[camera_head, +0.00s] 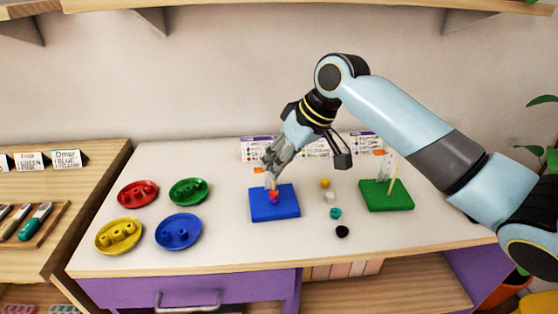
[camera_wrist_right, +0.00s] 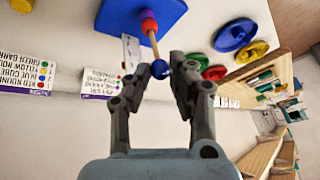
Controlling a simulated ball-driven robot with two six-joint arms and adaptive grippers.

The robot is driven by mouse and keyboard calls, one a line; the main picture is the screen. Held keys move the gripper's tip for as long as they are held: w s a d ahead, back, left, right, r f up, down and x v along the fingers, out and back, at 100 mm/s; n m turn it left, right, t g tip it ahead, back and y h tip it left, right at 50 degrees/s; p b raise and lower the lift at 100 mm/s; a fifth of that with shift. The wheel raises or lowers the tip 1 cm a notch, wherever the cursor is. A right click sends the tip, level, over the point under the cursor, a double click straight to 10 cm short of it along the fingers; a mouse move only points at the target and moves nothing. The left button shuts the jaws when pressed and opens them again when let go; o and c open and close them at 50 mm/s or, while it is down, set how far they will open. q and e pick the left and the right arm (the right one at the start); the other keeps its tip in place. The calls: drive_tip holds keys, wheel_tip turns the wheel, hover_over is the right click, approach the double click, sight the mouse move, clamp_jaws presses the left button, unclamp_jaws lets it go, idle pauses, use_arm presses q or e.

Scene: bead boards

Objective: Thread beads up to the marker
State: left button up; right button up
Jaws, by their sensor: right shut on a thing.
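The blue board (camera_head: 274,205) carries an upright peg (camera_wrist_right: 154,45). A red bead (camera_wrist_right: 149,25) is on the peg, with a purple bead (camera_wrist_right: 147,14) below it, close to the board. My right gripper (camera_wrist_right: 159,71) is above the board and shut on a blue bead (camera_wrist_right: 160,69). That bead is at the free end of the peg; I cannot tell whether the peg is inside its hole. A small orange tag (camera_head: 258,170) shows beside the gripper. The green board (camera_head: 386,197) holds a bare-looking peg (camera_head: 394,181). My left gripper is out of view.
Loose beads lie between the boards: yellow (camera_head: 325,183), white (camera_head: 330,196), teal (camera_head: 335,213) and black (camera_head: 342,231). Red (camera_head: 125,204), green (camera_head: 176,199), yellow (camera_head: 103,247) and blue (camera_head: 165,243) dishes stand at left. Printed cards (camera_head: 257,145) stand behind. The front middle is clear.

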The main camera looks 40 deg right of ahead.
drive_tip(key=shift+f, duration=0.8)
drive_tip(key=o, duration=0.8)
drive_tip(key=shift+o, duration=0.2)
drive_tip(key=v, duration=1.2)
